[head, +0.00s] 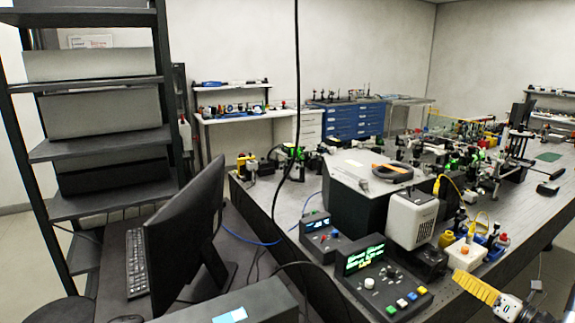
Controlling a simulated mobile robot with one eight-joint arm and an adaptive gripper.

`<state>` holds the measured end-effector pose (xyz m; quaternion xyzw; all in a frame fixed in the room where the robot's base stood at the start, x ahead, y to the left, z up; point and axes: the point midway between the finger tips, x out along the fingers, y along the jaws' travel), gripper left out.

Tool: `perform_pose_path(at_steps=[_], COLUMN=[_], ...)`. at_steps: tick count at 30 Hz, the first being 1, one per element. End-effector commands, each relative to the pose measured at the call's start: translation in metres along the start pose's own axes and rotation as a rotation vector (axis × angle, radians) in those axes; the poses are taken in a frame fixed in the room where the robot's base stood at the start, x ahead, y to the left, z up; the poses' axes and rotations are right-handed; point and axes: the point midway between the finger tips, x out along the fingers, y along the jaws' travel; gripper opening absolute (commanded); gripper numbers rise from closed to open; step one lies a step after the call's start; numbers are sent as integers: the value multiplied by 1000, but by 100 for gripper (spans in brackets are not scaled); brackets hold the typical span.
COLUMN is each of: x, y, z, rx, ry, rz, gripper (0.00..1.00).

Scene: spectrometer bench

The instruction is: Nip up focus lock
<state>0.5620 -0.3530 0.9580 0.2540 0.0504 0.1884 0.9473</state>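I cannot pick out the focus lock for certain at this size. A white boxy instrument (412,219) stands on the optical bench (262,197) at right of centre, with dark parts at its lower right. A long yellow notched piece (475,287) lies across the lower right of the view. Its lower end meets a white and black mechanism (516,309) cut off by the bottom edge. This may be the end of my arm, but no pair of fingertips can be made out. Whether anything is gripped there does not show.
A control box with a green display (365,257) and a smaller box (330,232) stand at the bench's near edge. A black monitor (184,225) stands at left. A black cable hangs down the middle. Optics crowd the bench's right side.

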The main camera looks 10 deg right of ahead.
Motion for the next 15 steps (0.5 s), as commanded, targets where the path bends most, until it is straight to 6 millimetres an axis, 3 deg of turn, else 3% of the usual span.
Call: perform_pose_path(at_steps=[6, 15], x=[24, 33], y=[-1, 0], z=[-1, 0], rx=[0, 0], ry=[1, 0], rz=[1, 0], gripper=[0, 0])
